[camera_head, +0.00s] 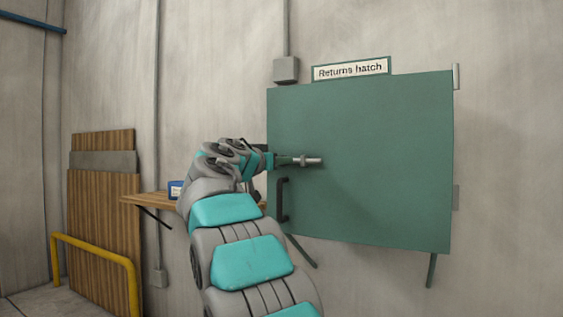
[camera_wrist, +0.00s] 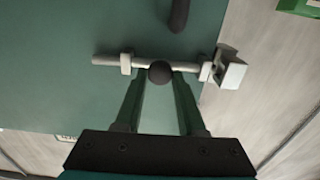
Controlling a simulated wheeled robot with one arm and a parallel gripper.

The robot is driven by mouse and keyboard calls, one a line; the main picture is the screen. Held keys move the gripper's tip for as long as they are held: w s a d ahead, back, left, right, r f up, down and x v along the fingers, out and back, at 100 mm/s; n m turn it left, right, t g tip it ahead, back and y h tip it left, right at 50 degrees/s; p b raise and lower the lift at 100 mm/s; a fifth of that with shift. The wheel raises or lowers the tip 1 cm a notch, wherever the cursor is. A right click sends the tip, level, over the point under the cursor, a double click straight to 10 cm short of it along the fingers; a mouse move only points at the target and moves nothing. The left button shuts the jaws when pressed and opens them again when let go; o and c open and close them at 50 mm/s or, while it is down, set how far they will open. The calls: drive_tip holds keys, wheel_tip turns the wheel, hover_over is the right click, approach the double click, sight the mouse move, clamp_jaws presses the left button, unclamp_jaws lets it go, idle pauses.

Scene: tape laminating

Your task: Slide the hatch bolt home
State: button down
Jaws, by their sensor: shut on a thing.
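The green returns hatch (camera_head: 370,130) lies against the wall. Its metal bolt (camera_head: 313,161) is horizontal, and its left part is hidden behind my gripper in the head view. In the wrist view the bolt rod (camera_wrist: 104,60) runs through a bracket (camera_wrist: 126,63) and towards a second bracket (camera_wrist: 206,71) near the hatch edge. A light metal keeper block (camera_wrist: 231,70) sits just past that edge. My gripper (camera_wrist: 161,74) is shut on the dark round bolt knob (camera_wrist: 159,72), one finger on each side. I cannot tell whether the rod tip is inside the keeper.
A black pull handle (camera_head: 282,200) is below the bolt. A wooden shelf (camera_head: 146,199) with a blue box (camera_head: 175,190) stands left of the hatch, partly behind my arm. A yellow rail (camera_head: 95,250) and leaning boards (camera_head: 100,215) are further left. A green object (camera_wrist: 300,7) shows in the wrist view.

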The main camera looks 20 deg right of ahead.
drive_tip(key=w+a, duration=0.2)
drive_tip(key=shift+w+a+r, duration=0.1)
drive_tip(key=shift+w+r, duration=0.05)
drive_tip(key=shift+w, duration=0.2)
drive_tip(key=c, duration=0.5)
unclamp_jaws()
drive_tip(key=shift+w+a, duration=0.1)
drive_tip(key=b+v, duration=0.2)
drive_tip(key=v, duration=0.5)
drive_tip(key=shift+s+a, duration=0.25)
drive_tip(key=shift+a, duration=0.05)
